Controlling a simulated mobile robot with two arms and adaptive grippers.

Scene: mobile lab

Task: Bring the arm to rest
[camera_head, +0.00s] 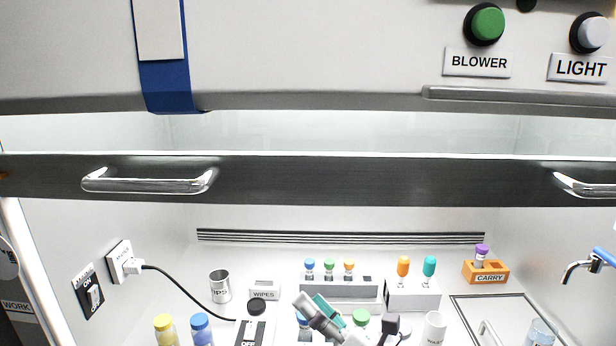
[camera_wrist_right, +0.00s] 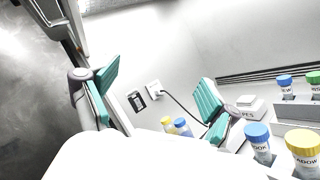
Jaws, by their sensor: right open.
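My right gripper (camera_head: 322,312) shows in the head view at the bottom middle, inside the cabinet, grey with teal finger pads. In the right wrist view the right gripper (camera_wrist_right: 158,92) has its two teal fingers spread wide apart with nothing between them. Its arm is mostly hidden below the frame in the head view. My left gripper is in neither view.
The cabinet's sash bar (camera_head: 370,181) crosses in front above the bench. A tube rack (camera_head: 340,288), a white holder (camera_head: 412,295), an orange CARRY block (camera_head: 485,272), several capped bottles and a white cup (camera_head: 434,327) stand around the gripper. A faucet (camera_head: 578,268) is at the right.

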